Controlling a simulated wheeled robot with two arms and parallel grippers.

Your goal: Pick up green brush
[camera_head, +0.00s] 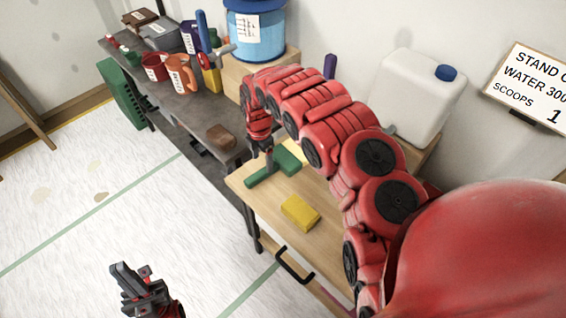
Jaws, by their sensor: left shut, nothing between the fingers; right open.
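The green brush (288,159) lies near the far left corner of the light wooden table (264,205). My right arm reaches over the table from the right. Its gripper (269,162) points down at the brush, with the fingertips at or just over it. It is open; the arm hides part of the area, and I cannot tell whether the fingers touch the brush. My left gripper (125,277) is low at the bottom left, over the white floor, shut and empty, away from the brush.
A yellow sponge-like block (300,212) lies on the table in front of the brush. A white jug (417,98) stands behind my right arm. A blue bucket (256,35) stands on a wooden box. A dark bench (185,110) holds cups, tools and a brown block (220,136).

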